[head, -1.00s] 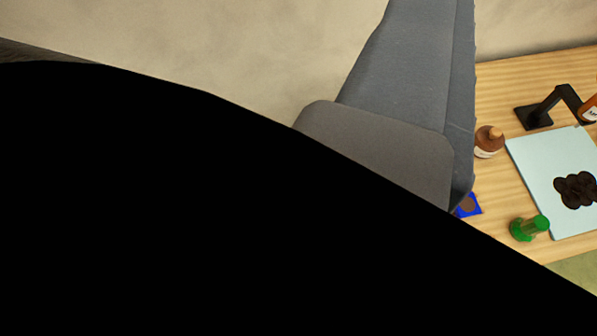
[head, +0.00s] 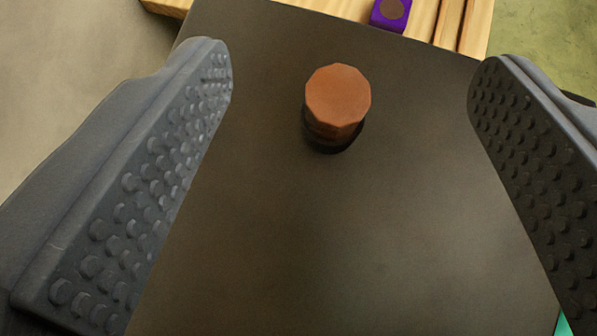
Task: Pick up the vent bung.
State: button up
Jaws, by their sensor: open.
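An orange-brown faceted bung (head: 338,95), which I take to be the vent bung, stands on a dark brown flat surface (head: 340,230). A dark ring or shadow shows around its lower edge; I cannot tell whether it sits in a hole. My gripper (head: 350,78) is open, with one studded grey finger at the left and one at the right. The bung shows between the fingers, nearer the left one, with clear gaps on both sides. Nothing is held. The height of the fingertips above the surface is hard to tell.
A purple block (head: 391,12) with a round brown spot lies on the light wooden top (head: 433,25) beyond the dark surface. A teal patch (head: 564,326) shows at the lower right edge. The dark surface around the bung is otherwise clear.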

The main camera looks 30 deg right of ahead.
aim_at(339, 85)
jog(key=s+a+f+m+h, duration=0.1)
jog(key=f, duration=0.1)
jog(key=s+a+f+m+h, duration=0.1)
jog(key=a+f, duration=0.1)
jog(key=f, duration=0.1)
jog(key=s+a+f+h, duration=0.1)
jog(key=f, duration=0.2)
jog(key=shift+a+f+m, duration=0.2)
jog(key=shift+a+m, duration=0.2)
jog(key=x, duration=0.8)
jog(key=shift+d, duration=0.15)
jog(key=shift+w+r+p+x, duration=0.15)
jog(key=shift+p+x, duration=0.2)
jog(key=shift+x, duration=1)
jog(key=shift+w+r+p+x, duration=0.15)
jog(key=shift+p+x, duration=0.2)
jog(key=shift+x, duration=1.05)
jog(key=c, duration=1.1)
